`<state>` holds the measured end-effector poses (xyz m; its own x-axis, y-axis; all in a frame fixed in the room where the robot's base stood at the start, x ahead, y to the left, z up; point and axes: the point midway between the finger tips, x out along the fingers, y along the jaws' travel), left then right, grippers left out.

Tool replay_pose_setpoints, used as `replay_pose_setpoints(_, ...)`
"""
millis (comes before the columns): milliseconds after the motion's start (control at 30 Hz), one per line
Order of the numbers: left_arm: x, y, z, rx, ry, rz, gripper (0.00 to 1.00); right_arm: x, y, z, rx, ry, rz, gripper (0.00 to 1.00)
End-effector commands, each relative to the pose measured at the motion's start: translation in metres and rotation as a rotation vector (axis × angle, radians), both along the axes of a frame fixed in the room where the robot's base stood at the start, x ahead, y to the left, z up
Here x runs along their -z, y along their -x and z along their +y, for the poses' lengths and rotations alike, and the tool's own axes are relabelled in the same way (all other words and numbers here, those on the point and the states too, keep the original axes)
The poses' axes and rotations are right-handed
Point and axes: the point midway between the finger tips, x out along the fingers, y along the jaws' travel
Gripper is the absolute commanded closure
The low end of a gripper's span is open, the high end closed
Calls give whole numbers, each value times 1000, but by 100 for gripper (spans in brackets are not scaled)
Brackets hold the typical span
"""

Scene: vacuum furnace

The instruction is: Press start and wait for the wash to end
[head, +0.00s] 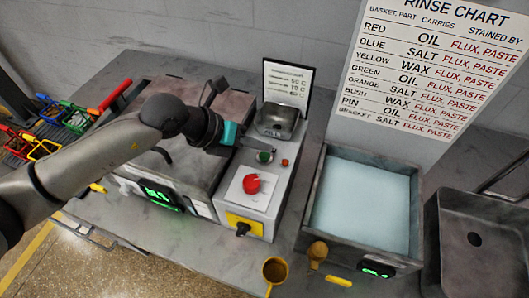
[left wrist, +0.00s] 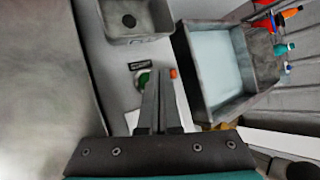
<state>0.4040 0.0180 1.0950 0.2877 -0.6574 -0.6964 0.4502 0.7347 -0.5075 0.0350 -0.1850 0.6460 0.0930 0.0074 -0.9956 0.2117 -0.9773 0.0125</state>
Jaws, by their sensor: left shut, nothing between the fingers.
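The control panel (head: 264,205) is a light box on the bench. It carries a green button (head: 265,157), a small orange-red button (head: 285,162), a red knob (head: 252,183) and a black switch on a yellow plate (head: 243,228). My left gripper (head: 252,143) is shut and empty, over the panel close to the green button. In the left wrist view, the closed fingertips (left wrist: 160,73) lie between the green button (left wrist: 143,79) and the orange button (left wrist: 174,73). The fingers partly cover the green button there; contact cannot be told. My right gripper is out of view.
A grey machine with a green display (head: 160,196) stands left of the panel, under my left arm. A basin of pale blue liquid (head: 323,168) and a sink (head: 476,215) stand right. Behind the buttons are a metal tray (head: 278,120) and an upright card (head: 288,82).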

Motion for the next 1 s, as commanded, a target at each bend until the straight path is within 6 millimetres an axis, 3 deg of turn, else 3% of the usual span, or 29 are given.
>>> replay_pose_setpoints(1000,9,0,0,0,0,0,100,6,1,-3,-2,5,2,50)
